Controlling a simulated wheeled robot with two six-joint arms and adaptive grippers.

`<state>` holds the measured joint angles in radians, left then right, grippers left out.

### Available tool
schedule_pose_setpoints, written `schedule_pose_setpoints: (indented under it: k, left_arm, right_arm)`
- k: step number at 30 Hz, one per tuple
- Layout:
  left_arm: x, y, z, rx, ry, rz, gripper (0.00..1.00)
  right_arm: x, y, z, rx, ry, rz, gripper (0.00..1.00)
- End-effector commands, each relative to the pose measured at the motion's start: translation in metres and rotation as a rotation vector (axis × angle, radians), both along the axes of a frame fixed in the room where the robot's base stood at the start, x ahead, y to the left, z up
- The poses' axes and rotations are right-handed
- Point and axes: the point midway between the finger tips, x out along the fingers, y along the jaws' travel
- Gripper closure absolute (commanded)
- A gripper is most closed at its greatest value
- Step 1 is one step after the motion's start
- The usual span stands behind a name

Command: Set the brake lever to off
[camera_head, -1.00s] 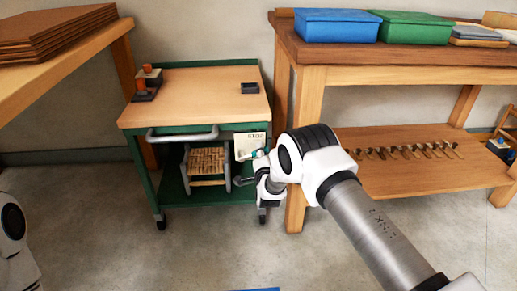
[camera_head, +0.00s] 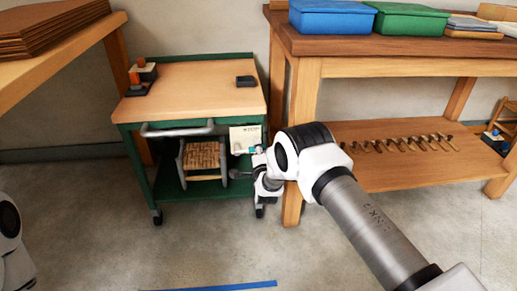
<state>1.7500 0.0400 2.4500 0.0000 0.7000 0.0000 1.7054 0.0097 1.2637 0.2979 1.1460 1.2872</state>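A green cart (camera_head: 190,115) with a wooden top stands left of centre. A white label plate (camera_head: 245,138) with small dark print is on its front right; the print is too small to read surely. A small teal piece (camera_head: 255,149) shows just below the plate; I cannot tell whether it is the brake lever. Only a white part of my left arm shows at the left edge.
A woven stool (camera_head: 203,157) stands on the cart's lower shelf. A dark block (camera_head: 246,81) and orange-topped holders (camera_head: 138,82) are on top. A wooden workbench (camera_head: 390,72) stands close on the right. A blue strip (camera_head: 225,286) lies on the otherwise clear front floor.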

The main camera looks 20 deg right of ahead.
Motion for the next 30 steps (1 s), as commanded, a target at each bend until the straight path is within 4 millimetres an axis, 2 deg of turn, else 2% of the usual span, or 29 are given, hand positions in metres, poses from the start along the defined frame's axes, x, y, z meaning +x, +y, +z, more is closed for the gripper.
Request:
schedule_pose_setpoints:
  k: [9,13,17,24,27,30]
  left_arm:
    - [0.0,0.0,0.0,0.0,0.0,0.0,0.6]
    - [0.0,0.0,0.0,0.0,0.0,0.0,0.6]
    - [0.0,0.0,0.0,0.0,0.0,0.0,0.6]
    - [0.0,0.0,0.0,0.0,0.0,0.0,0.6]
    - [0.0,0.0,0.0,0.0,0.0,0.0,0.6]
    - [0.0,0.0,0.0,0.0,0.0,0.0,0.6]
  right_arm:
    - [0.0,0.0,0.0,-0.002,0.001,0.0,0.53]
    - [-0.009,0.003,-0.001,-0.001,0.003,0.001,0.53]
    - [-0.035,0.011,-0.001,-0.004,0.006,0.002,0.53]
    - [-0.093,0.028,-0.001,-0.004,0.005,0.002,0.53]
    - [-0.108,0.032,-0.001,-0.002,0.004,0.002,0.53]
    - [-0.115,0.033,-0.001,-0.003,0.002,0.001,0.53]
